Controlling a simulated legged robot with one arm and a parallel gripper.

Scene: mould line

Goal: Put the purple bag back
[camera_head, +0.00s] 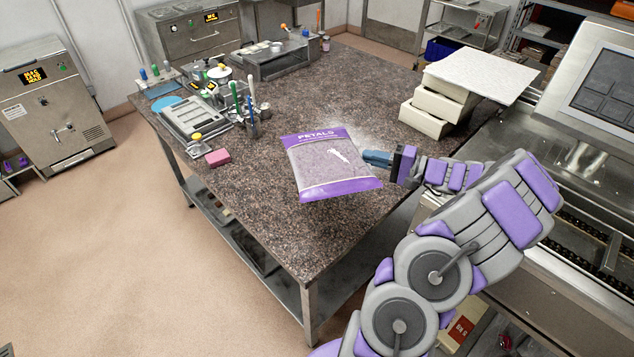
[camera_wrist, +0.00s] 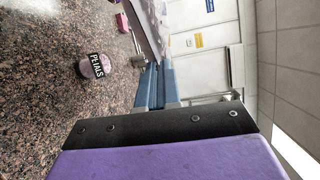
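The purple bag (camera_head: 335,165), a clear flat pouch with purple bands and the word PETALS, is held over the granite table. My gripper (camera_head: 378,159) has its blue fingers closed on the bag's right edge. In the wrist view the blue fingers (camera_wrist: 155,88) lie close together, and the bag (camera_wrist: 148,28) reaches out from their tips, seen nearly edge-on. The bag appears raised off the tabletop. A small purple jar with a black label (camera_wrist: 96,66) stands on the table in the wrist view; it does not show in the head view.
The granite table (camera_head: 270,225) is clear at its front. White powder lies behind the bag. A pink block (camera_head: 217,157), a grey tray (camera_head: 190,117) and tool holders stand at left. Stacked pale boxes (camera_head: 437,108) with a white slab (camera_head: 482,75) are at the right rear.

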